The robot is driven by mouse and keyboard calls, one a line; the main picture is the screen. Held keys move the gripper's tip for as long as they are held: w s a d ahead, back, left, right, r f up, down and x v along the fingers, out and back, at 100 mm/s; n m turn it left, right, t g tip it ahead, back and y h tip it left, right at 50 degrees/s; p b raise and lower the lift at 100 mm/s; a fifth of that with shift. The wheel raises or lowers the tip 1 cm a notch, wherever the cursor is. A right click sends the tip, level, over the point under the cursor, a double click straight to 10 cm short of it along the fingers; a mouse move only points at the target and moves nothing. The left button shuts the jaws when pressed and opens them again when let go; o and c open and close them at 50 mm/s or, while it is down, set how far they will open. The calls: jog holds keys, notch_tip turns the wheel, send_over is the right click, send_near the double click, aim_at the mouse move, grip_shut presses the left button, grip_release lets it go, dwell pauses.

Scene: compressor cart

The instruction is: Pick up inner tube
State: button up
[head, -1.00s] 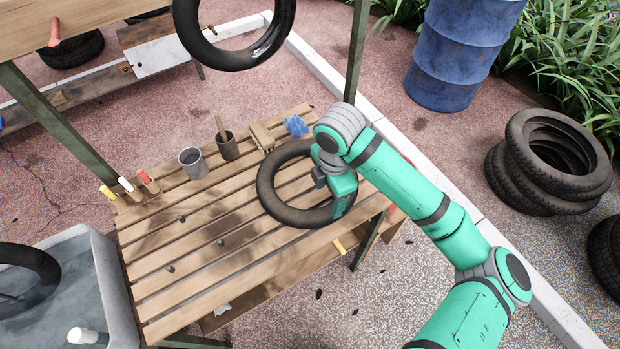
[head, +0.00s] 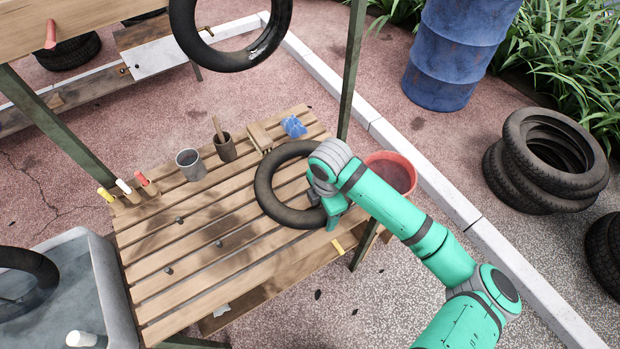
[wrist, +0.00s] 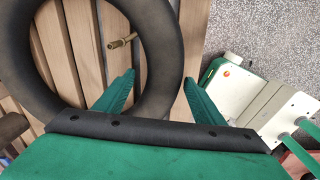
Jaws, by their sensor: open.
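A black inner tube (head: 265,200) lies flat on the slatted wooden table (head: 200,255), its right side partly hidden by my arm. In the wrist view, the tube (wrist: 165,40) shows as a dark ring with a brass valve (wrist: 123,41) pointing into its opening. My gripper (head: 333,215) is over the tube's right side, low near the table. In the wrist view my gripper (wrist: 160,76) is open, with one green finger inside the ring and one outside. The tube's section appears between them; I cannot tell whether either finger touches it.
Cups (head: 190,162) and a wooden block (head: 260,137) stand at the table's back. A blue cloth (head: 293,126) lies nearby. A red bucket (head: 392,172) is beyond the right edge. Another tube (head: 236,55) hangs above; a water tub (head: 88,260) stands left.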

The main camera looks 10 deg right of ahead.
jog(key=c, duration=1.1)
jog(key=shift+o, duration=0.2)
jog(key=shift+r, duration=0.15)
